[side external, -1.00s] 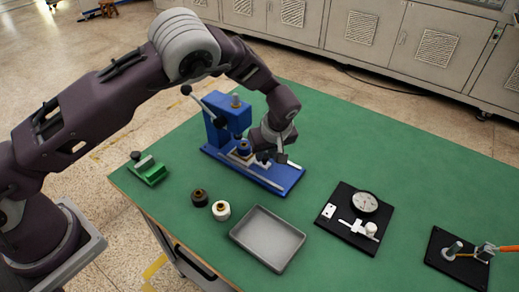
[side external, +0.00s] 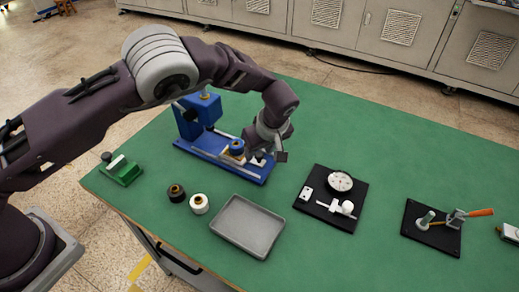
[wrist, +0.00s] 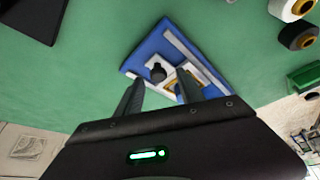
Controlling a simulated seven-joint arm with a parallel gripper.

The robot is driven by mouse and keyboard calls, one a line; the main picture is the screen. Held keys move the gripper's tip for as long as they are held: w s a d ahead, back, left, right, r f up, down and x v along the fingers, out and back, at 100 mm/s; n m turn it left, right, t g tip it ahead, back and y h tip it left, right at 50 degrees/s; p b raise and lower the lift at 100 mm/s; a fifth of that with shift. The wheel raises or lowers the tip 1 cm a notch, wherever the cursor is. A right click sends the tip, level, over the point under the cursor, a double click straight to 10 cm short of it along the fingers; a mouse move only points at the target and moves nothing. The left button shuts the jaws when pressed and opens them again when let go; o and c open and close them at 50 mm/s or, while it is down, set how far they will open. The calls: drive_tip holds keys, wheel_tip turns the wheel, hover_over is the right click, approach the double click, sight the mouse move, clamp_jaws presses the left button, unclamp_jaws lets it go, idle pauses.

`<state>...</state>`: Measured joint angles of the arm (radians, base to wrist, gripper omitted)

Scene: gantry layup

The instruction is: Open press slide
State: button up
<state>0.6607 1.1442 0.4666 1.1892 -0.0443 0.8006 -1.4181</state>
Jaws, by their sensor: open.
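The blue press (side external: 195,117) stands at the back left of the green table, with a long blue base (side external: 222,165). On its rail is the slide, bearing a blue and brass part (side external: 236,147) and a black knob (side external: 259,155). The slide sits toward the base's right end, clear of the press head. My gripper (side external: 277,157) is open just beside and above the knob. In the wrist view its fingers (wrist: 160,88) point at the slide, and the knob (wrist: 157,72) appears between their tips. I cannot tell whether they touch it.
Dark (side external: 177,193) and white (side external: 199,204) rollers lie left of an empty grey tray (side external: 246,226). A green fixture (side external: 121,170) stands at far left. A dial gauge plate (side external: 332,205) and a lever clamp plate (side external: 432,226) lie right. The table's back right is clear.

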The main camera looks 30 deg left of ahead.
drive_tip(key=shift+r, duration=0.1)
drive_tip(key=v, duration=0.7)
drive_tip(key=s+a+r+m+h, duration=0.2)
drive_tip(key=s+a+r, duration=0.3)
drive_tip(key=r, duration=0.5)
drive_tip(key=s+a+r+m+h, duration=0.2)
drive_tip(key=s+a+r, duration=0.4)
drive_tip(key=r, duration=0.4)
drive_tip(key=s+a+r+m+t, duration=0.1)
drive_tip(key=s+a+m, duration=0.1)
drive_tip(key=s, duration=0.9)
drive_tip(key=s+a+r+m+t, duration=0.1)
drive_tip(key=s+m, duration=0.4)
drive_tip(key=s, duration=0.6)
drive_tip(key=shift+s+a+t, duration=0.25)
drive_tip(key=shift+a+t, duration=0.25)
drive_tip(key=shift+a, duration=0.6)
